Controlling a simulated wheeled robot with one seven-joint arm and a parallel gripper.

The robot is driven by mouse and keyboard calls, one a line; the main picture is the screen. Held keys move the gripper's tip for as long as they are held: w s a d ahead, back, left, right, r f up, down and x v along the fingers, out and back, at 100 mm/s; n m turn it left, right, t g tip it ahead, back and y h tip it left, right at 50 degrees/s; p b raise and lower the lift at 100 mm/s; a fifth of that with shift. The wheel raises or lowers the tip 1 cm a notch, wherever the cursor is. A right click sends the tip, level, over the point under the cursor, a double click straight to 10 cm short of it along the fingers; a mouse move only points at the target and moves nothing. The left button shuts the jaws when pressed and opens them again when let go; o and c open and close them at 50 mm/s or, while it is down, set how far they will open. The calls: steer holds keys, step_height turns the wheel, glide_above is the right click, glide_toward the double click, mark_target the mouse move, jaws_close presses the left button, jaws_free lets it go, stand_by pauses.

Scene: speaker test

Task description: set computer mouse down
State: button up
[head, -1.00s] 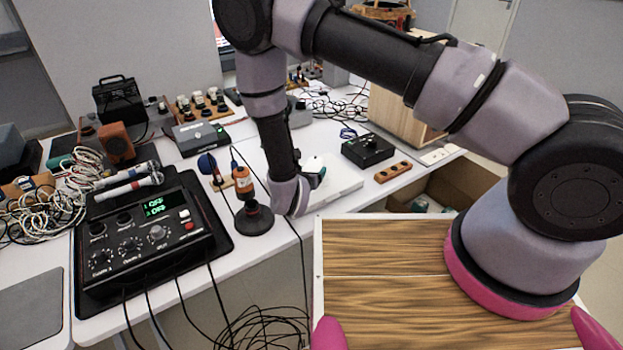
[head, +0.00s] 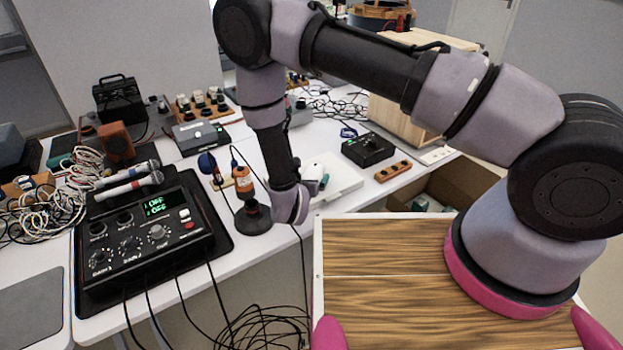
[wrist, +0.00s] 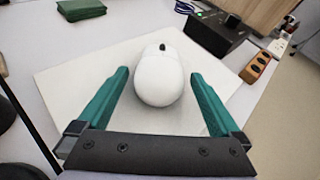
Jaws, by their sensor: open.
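The white computer mouse (wrist: 158,78) lies on a flat white board (wrist: 68,88) on the table, with its dark wheel at the far end in the wrist view. My gripper (wrist: 160,80) is open, one green finger on each side of the mouse, with a visible gap on both sides. In the head view the mouse (head: 312,171) shows just past my wrist, and the board (head: 345,181) extends to its right. My gripper is mostly hidden there behind my wrist.
A black box (head: 368,149) and an orange socket strip (head: 393,171) stand right of the board. A mixer (head: 145,240) and tangled cables lie further left.

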steer(key=v, duration=1.1)
steer(key=shift+s, duration=0.2)
steer(key=w+d+r+m+g+h, duration=0.3)
steer(key=d+r+m, duration=0.4)
steer(key=r, duration=0.3)
steer(key=w+d+r+m+g+h, duration=0.3)
steer(key=d+r+m, duration=0.4)
steer(key=r, duration=0.2)
steer(key=s+d+r+m+g+y, duration=0.2)
steer(key=s+d+r+m+g, duration=0.25)
steer(key=d+r+m, duration=0.6)
steer(key=s+d+r+m+t+y, duration=0.1)
steer(key=s+r+m+t+y, duration=0.1)
steer(key=s+r+m+y, duration=0.2)
steer(key=s+d+r+m+t+y, duration=0.2)
steer(key=s+r+m+y, duration=0.3)
steer(key=r+m, duration=0.5)
step_height(320, 180, up, 4)
steer(key=shift+s+d+r, duration=0.2)
steer(key=shift+s, duration=0.3)
